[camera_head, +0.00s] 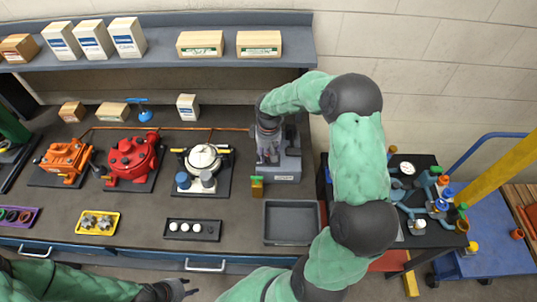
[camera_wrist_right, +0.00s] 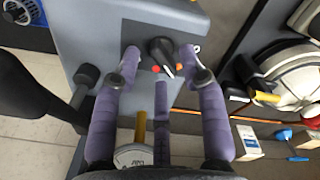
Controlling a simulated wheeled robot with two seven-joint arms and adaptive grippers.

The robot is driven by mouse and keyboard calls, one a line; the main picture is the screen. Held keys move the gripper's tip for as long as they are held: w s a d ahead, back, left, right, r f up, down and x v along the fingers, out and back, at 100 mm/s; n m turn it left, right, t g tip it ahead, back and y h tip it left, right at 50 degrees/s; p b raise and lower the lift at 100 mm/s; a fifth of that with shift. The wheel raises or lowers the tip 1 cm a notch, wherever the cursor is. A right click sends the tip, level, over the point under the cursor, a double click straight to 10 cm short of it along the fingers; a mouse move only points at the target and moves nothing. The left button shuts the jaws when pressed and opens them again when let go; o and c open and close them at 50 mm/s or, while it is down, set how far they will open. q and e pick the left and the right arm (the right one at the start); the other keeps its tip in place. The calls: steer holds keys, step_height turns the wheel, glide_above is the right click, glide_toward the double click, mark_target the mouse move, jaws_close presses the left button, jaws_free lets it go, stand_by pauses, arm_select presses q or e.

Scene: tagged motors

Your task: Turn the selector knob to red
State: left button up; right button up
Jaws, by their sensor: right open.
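The selector knob (camera_wrist_right: 160,48) is black and sits on the grey machine (camera_wrist_right: 112,28) in the right wrist view. Its white pointer line lies between a red dot (camera_wrist_right: 155,69) and an orange dot (camera_wrist_right: 181,67). My right gripper (camera_wrist_right: 159,53) is open, with purple fingers on either side of the knob and a middle finger below it. I cannot tell whether they touch it. In the head view the grey machine (camera_head: 284,168) stands at the bench's right end; my arm hides the knob there. My left gripper (camera_head: 178,289) is at the bottom edge, its jaws unclear.
Orange (camera_head: 65,158), red (camera_head: 130,160) and white (camera_head: 203,158) motors stand left of the machine. An empty grey tray (camera_head: 291,222) lies in front of it. A shelf (camera_head: 160,63) with boxes runs above the bench. A cart (camera_head: 500,250) stands right.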

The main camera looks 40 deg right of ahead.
steer(key=shift+f, duration=0.55)
jaws_close()
steer(key=m+b, duration=0.2)
steer(key=m, duration=0.1)
steer(key=shift+m, duration=0.4)
steer(key=shift+s+m+b, duration=0.15)
steer(key=shift+m+b, duration=1.05)
steer(key=shift+m, duration=1.3)
